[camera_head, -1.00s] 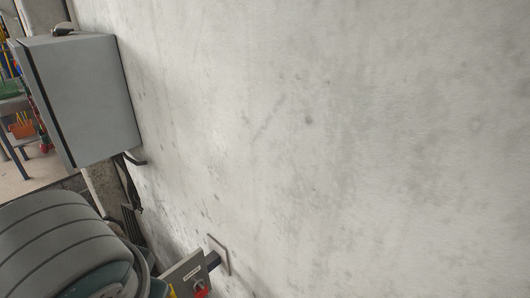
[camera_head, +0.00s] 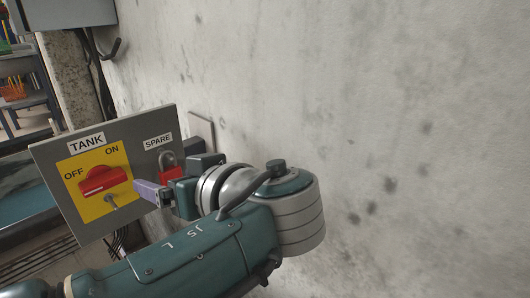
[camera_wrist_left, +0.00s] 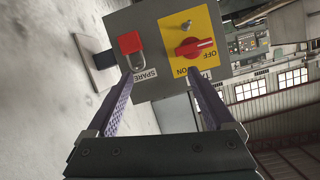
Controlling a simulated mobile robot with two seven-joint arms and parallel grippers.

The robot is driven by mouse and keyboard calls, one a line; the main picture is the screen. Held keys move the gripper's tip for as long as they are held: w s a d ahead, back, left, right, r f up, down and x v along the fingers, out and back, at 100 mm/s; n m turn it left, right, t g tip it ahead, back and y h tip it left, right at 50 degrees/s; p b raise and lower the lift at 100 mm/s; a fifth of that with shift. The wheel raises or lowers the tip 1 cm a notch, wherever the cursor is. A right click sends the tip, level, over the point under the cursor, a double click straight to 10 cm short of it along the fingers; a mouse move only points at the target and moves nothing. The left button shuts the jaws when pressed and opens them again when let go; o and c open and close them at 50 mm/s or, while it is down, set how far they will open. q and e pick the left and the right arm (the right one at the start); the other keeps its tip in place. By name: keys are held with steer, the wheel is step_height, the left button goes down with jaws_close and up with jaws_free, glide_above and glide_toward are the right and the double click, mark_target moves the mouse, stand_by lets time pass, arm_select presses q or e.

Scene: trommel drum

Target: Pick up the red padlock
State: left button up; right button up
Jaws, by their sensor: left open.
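The red padlock (camera_head: 170,173) with a grey shackle is on the grey switch panel (camera_head: 60,203), below the "SPARE" label. In the head view my left gripper partly covers it. In the left wrist view, turned over, the padlock (camera_wrist_left: 130,42) shows clear, just beyond the tip of the left-hand finger. My left gripper (camera_head: 166,172) is open with its fingers toward the panel. I cannot tell whether a finger touches the panel. My right gripper is not in view.
A red rotary switch (camera_head: 103,181) on a yellow plate sits beside the padlock, with a small metal piece (camera_head: 111,202) under it. The panel stands out from a concrete wall (camera_head: 390,110). A grey box (camera_head: 75,12) hangs at the upper left.

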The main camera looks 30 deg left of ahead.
mark_target(172, 173)
arm_select(q)
steer(key=w+f+n+t+y+b, duration=0.1)
steer(key=w+f+n+y+b, duration=0.2)
steer(key=f+b, duration=0.5)
steer(key=shift+m, duration=0.4)
steer(key=w+a, duration=0.1)
steer(key=a, duration=0.2)
steer(key=w+a+r+b, duration=0.1)
steer(key=w+a, duration=0.1)
steer(key=a, duration=0.1)
steer(key=w+a+b, duration=0.1)
steer(key=a, duration=0.1)
steer(key=shift+w+a+r, duration=0.2)
steer(key=shift+a+r, duration=0.15)
steer(key=shift+a, duration=0.05)
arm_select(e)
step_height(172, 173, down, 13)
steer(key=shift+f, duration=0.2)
arm_select(q)
steer(key=shift+c, duration=0.4)
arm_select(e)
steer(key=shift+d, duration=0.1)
arm_select(q)
jaws_close()
